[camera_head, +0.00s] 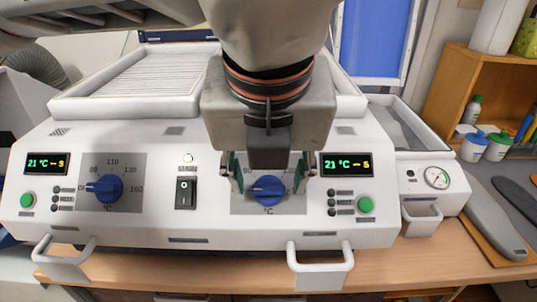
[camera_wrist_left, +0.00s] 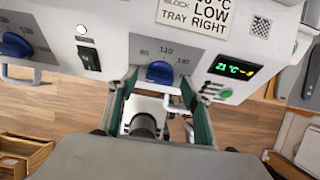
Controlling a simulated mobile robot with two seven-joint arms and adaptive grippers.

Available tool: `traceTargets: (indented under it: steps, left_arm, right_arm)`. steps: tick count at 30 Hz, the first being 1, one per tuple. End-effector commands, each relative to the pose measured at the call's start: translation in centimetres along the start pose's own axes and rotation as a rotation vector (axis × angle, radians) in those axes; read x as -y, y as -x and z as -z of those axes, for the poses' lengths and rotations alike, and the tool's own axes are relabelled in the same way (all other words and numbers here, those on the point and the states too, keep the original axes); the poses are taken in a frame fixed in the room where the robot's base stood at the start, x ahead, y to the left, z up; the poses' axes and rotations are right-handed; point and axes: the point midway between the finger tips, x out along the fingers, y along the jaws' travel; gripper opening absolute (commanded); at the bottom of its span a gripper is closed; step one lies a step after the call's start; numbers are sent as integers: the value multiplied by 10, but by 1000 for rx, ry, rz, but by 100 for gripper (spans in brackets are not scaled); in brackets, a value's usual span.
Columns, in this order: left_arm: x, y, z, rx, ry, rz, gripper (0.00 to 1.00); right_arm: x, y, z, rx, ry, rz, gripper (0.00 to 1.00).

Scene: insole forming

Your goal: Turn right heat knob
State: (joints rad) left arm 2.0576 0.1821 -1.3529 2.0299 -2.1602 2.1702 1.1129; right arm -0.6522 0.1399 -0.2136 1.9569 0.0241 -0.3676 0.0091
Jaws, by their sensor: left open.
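The right heat knob (camera_head: 268,188) is blue and sits on a grey dial plate on the white machine's front panel. My left gripper (camera_head: 268,170) is in front of it, open, with one finger to each side of the knob. In the left wrist view the knob (camera_wrist_left: 160,72) shows between the two fingertips (camera_wrist_left: 158,78), with a visible gap at each side. I cannot tell whether the fingers reach past the knob's face. Part of the dial's scale is hidden by the gripper in the head view. My right gripper is not in view.
The left heat knob (camera_head: 103,188), the main switch (camera_head: 186,192) and two green-lit displays reading 21 °C (camera_head: 346,164) are on the same panel. Handles (camera_head: 320,268) stick out below. A gauge unit (camera_head: 437,178) and a wooden shelf (camera_head: 470,75) stand at the right.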

Motion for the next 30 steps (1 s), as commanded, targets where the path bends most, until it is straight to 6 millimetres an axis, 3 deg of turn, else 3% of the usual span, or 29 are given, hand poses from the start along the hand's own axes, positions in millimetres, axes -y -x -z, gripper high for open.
traceTargets:
  steps: [11, 12, 16, 17, 30]
  left_arm:
    - [0, -8, 0, 0, -1, 0, 49]
    - [0, -8, 0, 0, -1, 0, 46]
    - [0, -8, 0, 0, -1, 0, 12]
    - [0, -8, 0, 0, -1, 0, 10]
    - [1, -8, 0, 2, -69, -25, 10]
  right_arm:
    - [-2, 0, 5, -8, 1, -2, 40]
    - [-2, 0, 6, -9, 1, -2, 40]
    - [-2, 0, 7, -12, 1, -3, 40]
    - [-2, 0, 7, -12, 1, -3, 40]
    - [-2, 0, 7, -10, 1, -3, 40]
